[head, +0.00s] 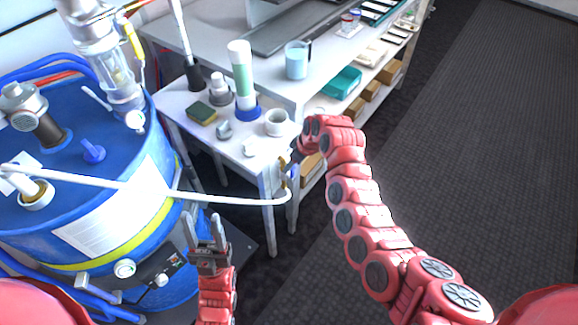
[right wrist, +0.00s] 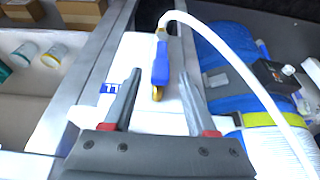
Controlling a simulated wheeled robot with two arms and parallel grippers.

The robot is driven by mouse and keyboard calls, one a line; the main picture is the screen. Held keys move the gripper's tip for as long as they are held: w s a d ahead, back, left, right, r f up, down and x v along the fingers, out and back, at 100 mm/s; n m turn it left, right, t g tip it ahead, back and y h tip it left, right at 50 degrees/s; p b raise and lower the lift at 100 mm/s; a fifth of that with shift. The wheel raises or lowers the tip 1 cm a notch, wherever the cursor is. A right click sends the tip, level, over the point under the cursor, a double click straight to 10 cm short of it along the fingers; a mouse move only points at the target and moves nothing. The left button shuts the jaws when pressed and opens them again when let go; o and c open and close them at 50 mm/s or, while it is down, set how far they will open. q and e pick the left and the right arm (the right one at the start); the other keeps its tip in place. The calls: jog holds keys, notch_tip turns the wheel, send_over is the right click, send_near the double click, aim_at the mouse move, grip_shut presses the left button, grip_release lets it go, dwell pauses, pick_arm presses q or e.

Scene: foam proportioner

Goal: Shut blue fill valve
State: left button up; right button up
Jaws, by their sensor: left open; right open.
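The blue valve (right wrist: 160,65) shows in the right wrist view with its long blue body between my right gripper's open fingers (right wrist: 160,75). Brass shows at its ends, and a white hose (right wrist: 205,32) leads from its top. I see no finger touching it. In the head view the blue valve (head: 294,171) is small and partly hidden by my right gripper (head: 288,160), beside the table's near end. The hose (head: 235,200) runs from there to the blue tank (head: 120,215). My left gripper (head: 204,222) is open and empty in front of the tank.
A small white table (head: 190,132) holds a sponge (head: 201,112), a white cup (head: 276,122) and a tall cylinder (head: 242,75). A longer bench with shelves stands behind, with a pitcher (head: 298,60) on it. Dark floor (head: 480,170) is clear at the right.

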jog(key=shift+x, duration=2.05)
grip_shut()
